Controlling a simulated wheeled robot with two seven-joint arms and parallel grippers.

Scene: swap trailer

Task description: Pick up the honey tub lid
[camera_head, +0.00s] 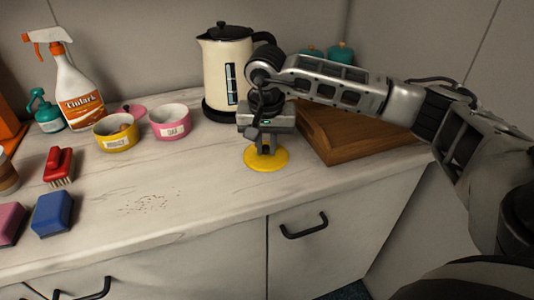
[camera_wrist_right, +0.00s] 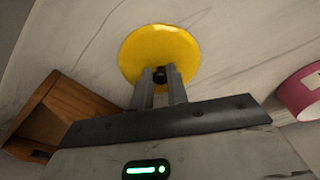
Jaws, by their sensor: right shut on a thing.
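The honey tub lid is a round yellow disc (camera_head: 266,158) on or just above the worktop in the head view. In the right wrist view the yellow lid (camera_wrist_right: 160,50) has a small dark knob between my fingers. My right gripper (camera_head: 265,146) is above the lid, fingers pointing down, shut on its knob; it also shows in the wrist view (camera_wrist_right: 160,78). I cannot tell whether the lid touches the worktop. The yellow tub (camera_head: 115,141), labelled and open, stands to the left beside a pink tub. My left gripper is not in view.
The open pink tub (camera_head: 170,131) and a pink lid (camera_head: 133,110) are left of my gripper. A cream kettle (camera_head: 226,75) stands behind, a wooden box or board (camera_head: 370,151) to the right. Spray bottle (camera_head: 72,92), red brush (camera_head: 59,164) and blue sponge (camera_head: 53,213) are left. Crumbs lie mid-worktop.

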